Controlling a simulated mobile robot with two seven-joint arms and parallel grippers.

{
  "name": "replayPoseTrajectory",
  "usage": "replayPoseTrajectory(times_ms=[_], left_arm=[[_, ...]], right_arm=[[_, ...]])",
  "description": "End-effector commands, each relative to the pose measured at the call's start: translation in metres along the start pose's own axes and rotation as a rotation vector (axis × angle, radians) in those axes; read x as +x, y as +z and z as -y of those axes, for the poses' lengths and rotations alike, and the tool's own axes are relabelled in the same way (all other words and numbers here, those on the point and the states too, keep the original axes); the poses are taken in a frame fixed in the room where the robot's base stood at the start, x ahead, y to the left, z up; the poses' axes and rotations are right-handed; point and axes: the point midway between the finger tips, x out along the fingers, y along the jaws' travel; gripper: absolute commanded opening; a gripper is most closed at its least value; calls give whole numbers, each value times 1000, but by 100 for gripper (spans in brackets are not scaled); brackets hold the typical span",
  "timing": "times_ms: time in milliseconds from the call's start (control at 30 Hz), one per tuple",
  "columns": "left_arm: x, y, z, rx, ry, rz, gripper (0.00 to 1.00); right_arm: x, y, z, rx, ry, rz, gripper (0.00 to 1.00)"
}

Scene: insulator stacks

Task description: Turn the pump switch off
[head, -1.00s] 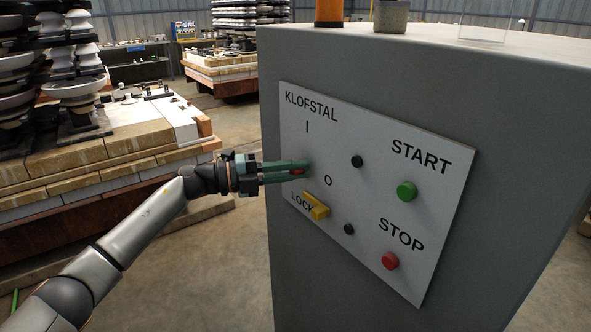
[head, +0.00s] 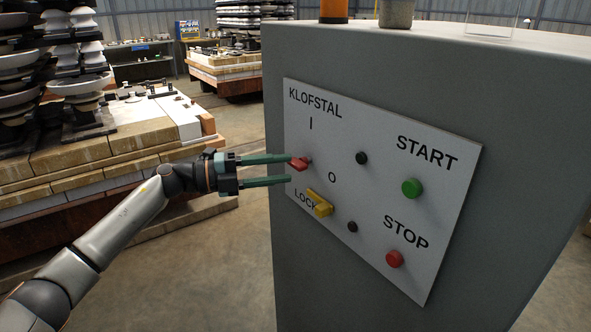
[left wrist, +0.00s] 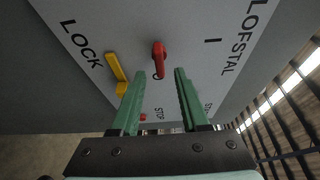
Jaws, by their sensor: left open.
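The red switch (head: 298,163) sits on the white KLOFSTAL panel (head: 440,190), between the I mark above and the O mark at its lower right. My left gripper (head: 289,169) is open at the switch. Its upper finger reaches the switch and its lower finger is below it. In the left wrist view, the red switch (left wrist: 158,58) shows just beyond the gap between the open fingertips (left wrist: 160,73). I cannot tell whether a finger touches it. My right gripper is not in view.
A yellow LOCK lever (head: 319,203) sits just below the switch. A green START button (head: 412,188), a red STOP button (head: 395,259) and black knobs share the panel on the grey cabinet (head: 400,75). Pallets with insulator stacks (head: 80,75) stand behind my left arm.

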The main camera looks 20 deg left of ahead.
Motion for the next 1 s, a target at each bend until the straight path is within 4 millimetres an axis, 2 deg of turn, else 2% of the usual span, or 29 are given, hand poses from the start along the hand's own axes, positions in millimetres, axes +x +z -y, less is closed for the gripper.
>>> replayPoseTrajectory(times_ms=[33, 200, 400, 567, 1000], left_arm=[[-13, 0, -3, 1, 3, 3, 45], [-48, 0, -3, 1, 3, 3, 45], [-74, 0, -1, 0, 1, 0, 45], [-79, 0, 0, 1, 1, -2, 45], [-79, 0, 0, 1, 0, -1, 45]], right_arm=[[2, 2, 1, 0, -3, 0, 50], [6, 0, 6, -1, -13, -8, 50], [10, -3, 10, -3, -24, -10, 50], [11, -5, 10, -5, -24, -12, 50], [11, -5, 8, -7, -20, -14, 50]])
